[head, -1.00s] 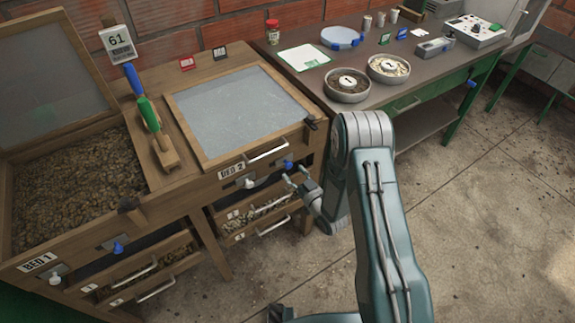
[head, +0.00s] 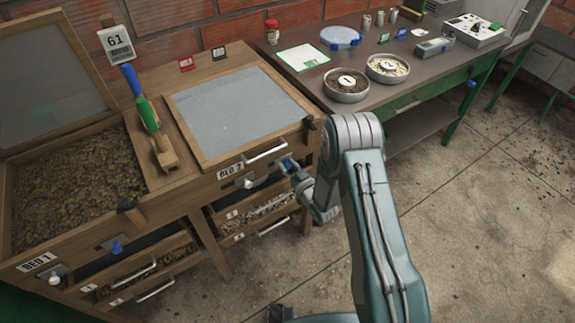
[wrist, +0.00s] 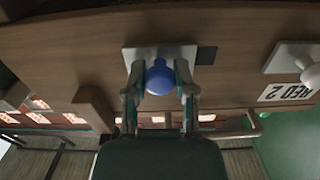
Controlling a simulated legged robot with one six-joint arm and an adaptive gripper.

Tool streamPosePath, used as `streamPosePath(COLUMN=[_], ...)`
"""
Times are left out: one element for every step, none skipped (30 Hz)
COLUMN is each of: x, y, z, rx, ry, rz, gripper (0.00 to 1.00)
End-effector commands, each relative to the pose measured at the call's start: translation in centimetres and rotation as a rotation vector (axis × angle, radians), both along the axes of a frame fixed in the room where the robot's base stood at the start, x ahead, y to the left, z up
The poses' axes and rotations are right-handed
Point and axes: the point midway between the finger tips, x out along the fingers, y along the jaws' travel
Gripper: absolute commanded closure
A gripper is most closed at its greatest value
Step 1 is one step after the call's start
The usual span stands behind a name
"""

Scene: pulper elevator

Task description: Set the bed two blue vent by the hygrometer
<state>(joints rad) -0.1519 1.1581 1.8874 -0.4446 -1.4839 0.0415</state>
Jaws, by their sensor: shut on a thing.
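The blue vent knob (head: 287,163) of bed two sits at the right of the bed's front panel. In the wrist view the blue knob (wrist: 160,78) stands on a pale plate (wrist: 152,53). My gripper (wrist: 160,86) is shut on it, one finger on each side. In the head view my gripper (head: 290,167) partly hides the knob and its plate. The hygrometer (head: 116,40), a white display reading 61, stands on a post behind the beds. The bed 2 label (head: 230,170) is left of the knob.
A white knob (head: 250,183) sits left of the blue one, below a bar handle (head: 267,153). Bed one has its own blue knob (head: 117,248). Drawers lie below.

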Motion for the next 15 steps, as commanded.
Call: streamPosePath(x=[0.2, 0.4, 0.7, 0.9, 1.2, 1.4, 1.5, 1.6, 1.6, 1.6, 1.6, 1.6, 1.6, 1.7, 1.7], y=[-0.3, -0.6, -1.0, -1.3, -1.7, -2.0, -2.2, -2.3, -2.3, -2.3, -2.3, -2.4, -2.4, -2.4, -2.4], z=[0.0, 0.1, 0.0, 0.0, 0.0, 0.1, 0.0, 0.0, 0.0, 0.0, 0.1, 0.1, 0.1, 0.1, 0.1], rx=[0.0, 0.0, 0.0, 0.0, -0.001, -0.001, 0.0, 0.0, 0.0, 0.0, 0.0, 0.0, 0.0, 0.0, 0.0], ry=[-0.002, -0.002, -0.002, -0.002, -0.003, -0.003, -0.002, -0.001, -0.001, -0.001, -0.001, -0.002, -0.002, -0.002, -0.002], rz=[-0.002, -0.003, -0.004, -0.004, -0.004, -0.004, -0.003, -0.002, -0.002, -0.002, -0.003, -0.003, -0.004, -0.004, -0.005], gripper=[1.0, 1.0, 1.0, 1.0, 1.0, 1.0, 1.0, 1.0, 1.0, 1.0, 1.0, 1.0, 1.0, 1.0, 0.61])
